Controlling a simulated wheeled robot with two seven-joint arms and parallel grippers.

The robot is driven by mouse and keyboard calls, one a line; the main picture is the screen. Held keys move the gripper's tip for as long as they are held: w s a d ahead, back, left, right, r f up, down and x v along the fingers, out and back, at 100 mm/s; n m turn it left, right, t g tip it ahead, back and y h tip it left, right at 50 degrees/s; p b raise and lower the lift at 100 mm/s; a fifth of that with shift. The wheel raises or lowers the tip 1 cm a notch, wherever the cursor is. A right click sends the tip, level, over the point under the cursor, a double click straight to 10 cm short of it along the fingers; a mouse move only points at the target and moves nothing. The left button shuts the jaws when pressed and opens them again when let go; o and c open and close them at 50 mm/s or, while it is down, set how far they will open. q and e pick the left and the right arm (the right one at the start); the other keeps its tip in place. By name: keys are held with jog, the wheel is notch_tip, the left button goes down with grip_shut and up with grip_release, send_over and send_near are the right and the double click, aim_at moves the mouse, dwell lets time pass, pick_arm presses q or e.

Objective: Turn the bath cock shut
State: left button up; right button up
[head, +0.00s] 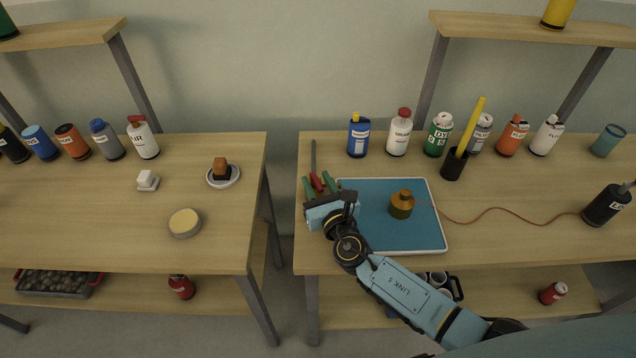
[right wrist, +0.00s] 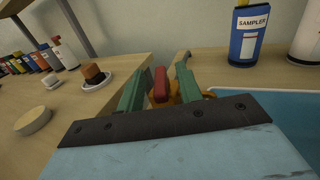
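The bath cock shows a red handle (head: 316,182) at the left edge of the right table; its red handle also shows in the right wrist view (right wrist: 160,86), with part of a brass-coloured body (right wrist: 178,98) behind it. A grey pipe or rod (head: 313,155) stands just beyond it. My right gripper (head: 320,184) has its green fingers one on each side of the red handle. In the right wrist view the fingers (right wrist: 160,92) stand apart, with narrow gaps beside the handle. The gripper's body hides the cock's lower part. My left gripper is not in view.
A blue tray (head: 432,238) lies right of the gripper, holding a brass pot (head: 401,205) with a thin reddish cord. A black holder (head: 453,165) with a yellow rod stands behind it. Several bottles line the back. A gap separates the left table (head: 110,225).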

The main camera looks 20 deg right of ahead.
grip_shut()
jog(key=shift+w, duration=0.1)
dwell(0.3)
